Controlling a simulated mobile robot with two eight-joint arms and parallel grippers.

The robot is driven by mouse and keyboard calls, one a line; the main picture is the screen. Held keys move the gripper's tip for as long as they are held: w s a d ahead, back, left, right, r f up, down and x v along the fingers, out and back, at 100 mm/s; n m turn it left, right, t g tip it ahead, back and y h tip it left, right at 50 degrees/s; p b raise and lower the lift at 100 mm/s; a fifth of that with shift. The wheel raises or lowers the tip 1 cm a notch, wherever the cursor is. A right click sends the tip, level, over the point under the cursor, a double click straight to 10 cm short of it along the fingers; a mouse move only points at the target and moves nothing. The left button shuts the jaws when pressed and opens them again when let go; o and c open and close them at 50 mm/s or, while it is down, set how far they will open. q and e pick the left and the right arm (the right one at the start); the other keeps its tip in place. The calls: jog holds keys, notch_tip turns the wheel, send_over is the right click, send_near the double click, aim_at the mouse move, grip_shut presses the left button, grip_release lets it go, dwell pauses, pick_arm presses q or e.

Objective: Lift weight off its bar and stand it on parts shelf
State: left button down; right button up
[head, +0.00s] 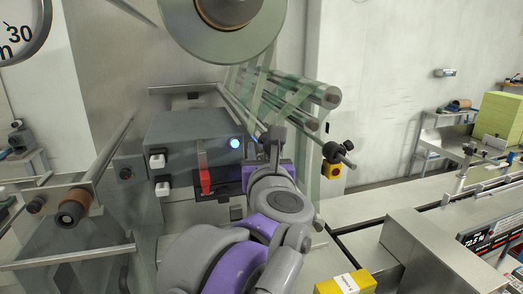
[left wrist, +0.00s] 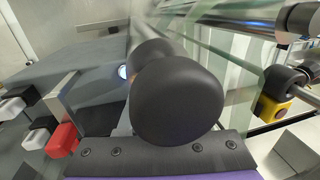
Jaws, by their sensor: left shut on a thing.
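My left gripper (head: 277,150) is raised in front of the machine, at the end of the rollers. It is shut on a dark grey, rounded weight (left wrist: 178,98), which fills the middle of the left wrist view just beyond the jaw edge. A smaller dark rounded part shows behind it. In the head view only a small dark part of the weight (head: 277,133) shows above the gripper. A thin bar (head: 236,108) runs behind it; I cannot tell whether the weight still touches it. I cannot tell which surface is the parts shelf. My right gripper is not in view.
A grey box with a lit button (head: 236,143) and a red handle (head: 205,180) is close left of the gripper. Rollers with green film (head: 290,100) are behind. A black-knobbed rod (head: 335,151) and yellow switch box (head: 331,170) are to the right. A metal bench (head: 440,141) stands far right.

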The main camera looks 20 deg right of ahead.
pick_arm(q)
jog(key=c, duration=1.2)
grip_release()
grip_shut()
jog(key=shift+r+p, duration=0.6)
jog(key=shift+r, duration=0.25)
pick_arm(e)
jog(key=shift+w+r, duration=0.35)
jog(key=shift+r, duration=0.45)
pick_arm(q)
jog(key=shift+a, duration=0.1)
